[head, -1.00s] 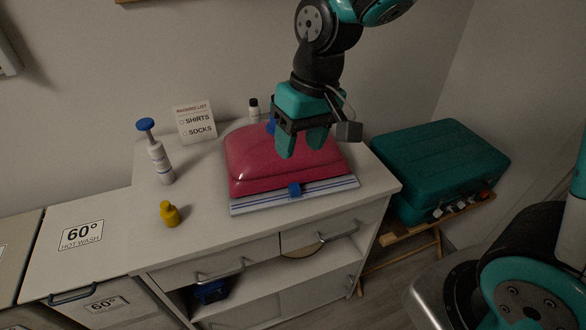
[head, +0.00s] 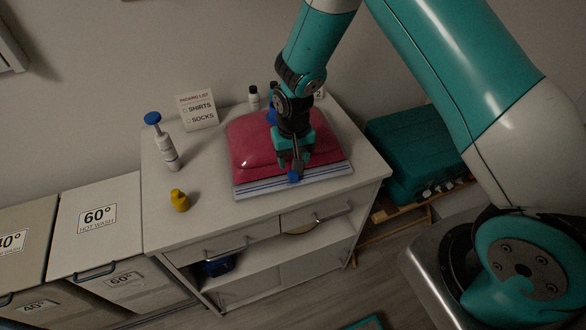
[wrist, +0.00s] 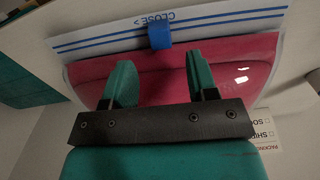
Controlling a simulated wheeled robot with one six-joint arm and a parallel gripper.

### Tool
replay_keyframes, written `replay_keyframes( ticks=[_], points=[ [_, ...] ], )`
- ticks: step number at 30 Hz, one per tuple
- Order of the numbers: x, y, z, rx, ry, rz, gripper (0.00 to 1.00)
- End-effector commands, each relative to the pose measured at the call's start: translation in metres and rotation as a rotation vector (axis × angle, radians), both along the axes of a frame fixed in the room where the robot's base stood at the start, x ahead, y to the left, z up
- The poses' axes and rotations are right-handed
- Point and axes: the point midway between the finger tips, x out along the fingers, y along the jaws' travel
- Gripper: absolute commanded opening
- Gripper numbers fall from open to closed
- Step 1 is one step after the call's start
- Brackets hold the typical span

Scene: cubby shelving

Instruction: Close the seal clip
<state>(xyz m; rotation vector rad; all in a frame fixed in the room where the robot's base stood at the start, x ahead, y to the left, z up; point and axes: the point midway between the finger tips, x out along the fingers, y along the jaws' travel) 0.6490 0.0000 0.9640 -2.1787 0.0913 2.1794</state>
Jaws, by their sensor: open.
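The seal clip (head: 294,177) is a small blue slider on the white, blue-striped edge strip (head: 255,188) of a shiny pink bag (head: 250,146). It sits near the middle of the strip. In the wrist view the clip (wrist: 160,35) lies just beyond my fingertips, roughly centred between them. My gripper (head: 291,163) points down over the bag's front edge. Its two teal fingers (wrist: 159,64) are apart with nothing between them.
Small bottles stand behind the bag. A teal suitcase (head: 405,150) is at right.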

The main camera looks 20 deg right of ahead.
Motion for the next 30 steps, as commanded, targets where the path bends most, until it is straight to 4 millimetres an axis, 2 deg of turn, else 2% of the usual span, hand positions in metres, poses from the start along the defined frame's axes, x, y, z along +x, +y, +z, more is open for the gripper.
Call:
replay_keyframes(
  ticks=[4, 9, 15, 22, 29, 30],
  points=[
    [-0.002, 0.0, -0.029, -0.001, 0.005, 0.0, 0.53],
    [0.0, 0.0, -0.052, 0.0, 0.001, 0.001, 0.53],
    [0.0, 0.0, -0.062, 0.0, 0.0, 0.001, 0.53],
    [0.0, 0.0, -0.063, 0.0, 0.0, 0.001, 0.53],
    [0.0, 0.0, -0.063, 0.0, 0.0, 0.001, 0.0],
    [0.0, 0.0, -0.063, 0.0, 0.0, 0.001, 0.0]
  ],
)
